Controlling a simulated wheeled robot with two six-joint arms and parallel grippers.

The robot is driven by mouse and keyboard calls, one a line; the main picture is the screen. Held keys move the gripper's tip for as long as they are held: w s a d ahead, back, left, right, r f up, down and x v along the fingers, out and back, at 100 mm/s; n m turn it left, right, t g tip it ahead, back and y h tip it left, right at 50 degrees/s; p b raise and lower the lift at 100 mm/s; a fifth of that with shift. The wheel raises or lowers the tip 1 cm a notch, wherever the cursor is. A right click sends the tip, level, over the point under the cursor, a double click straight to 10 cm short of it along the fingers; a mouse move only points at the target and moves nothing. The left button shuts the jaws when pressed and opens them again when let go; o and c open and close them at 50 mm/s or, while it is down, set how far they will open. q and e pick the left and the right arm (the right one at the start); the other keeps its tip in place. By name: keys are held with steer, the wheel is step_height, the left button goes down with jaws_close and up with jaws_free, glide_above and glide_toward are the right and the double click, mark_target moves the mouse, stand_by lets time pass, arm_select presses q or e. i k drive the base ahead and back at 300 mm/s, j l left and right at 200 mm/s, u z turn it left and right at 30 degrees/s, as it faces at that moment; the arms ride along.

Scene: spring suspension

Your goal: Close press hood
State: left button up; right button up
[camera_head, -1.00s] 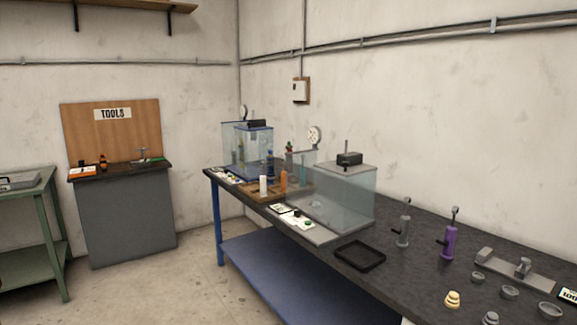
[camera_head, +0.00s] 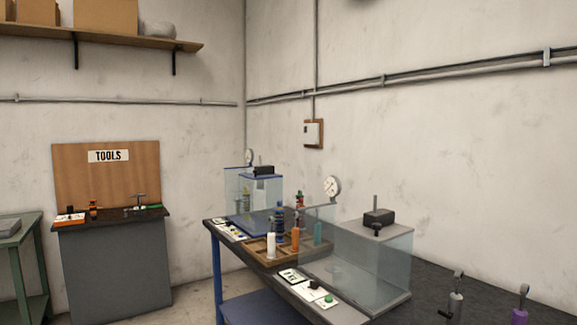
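Two presses with clear hoods stand on the dark workbench in the camera_head view. The nearer press has a clear, grey-edged hood (camera_head: 385,262) with a black block (camera_head: 379,217) on top, and a clear panel stands up at its left side. The farther press has a blue-edged clear hood (camera_head: 260,197) with its own black block on top. I cannot tell for sure whether either hood is fully open or shut. A control panel (camera_head: 308,286) with a green button and a black knob lies in front of the nearer press. Neither of my grippers is in view.
A wooden tray (camera_head: 270,258) with several coloured shock absorbers sits between the presses. A grey and a purple shock absorber (camera_head: 521,305) stand at the right. A tool cabinet (camera_head: 115,262) and a green table (camera_head: 35,270) stand at the left, with floor between cabinet and workbench.

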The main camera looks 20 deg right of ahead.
mark_target(268, 171)
steer(key=i+l+z, duration=0.15)
steer(key=i+z, duration=0.2)
steer(key=i, duration=0.5)
steer(key=i+z, duration=0.3)
steer(key=i, duration=0.55)
steer(key=i+j+z, duration=0.1)
steer(key=z, duration=0.3)
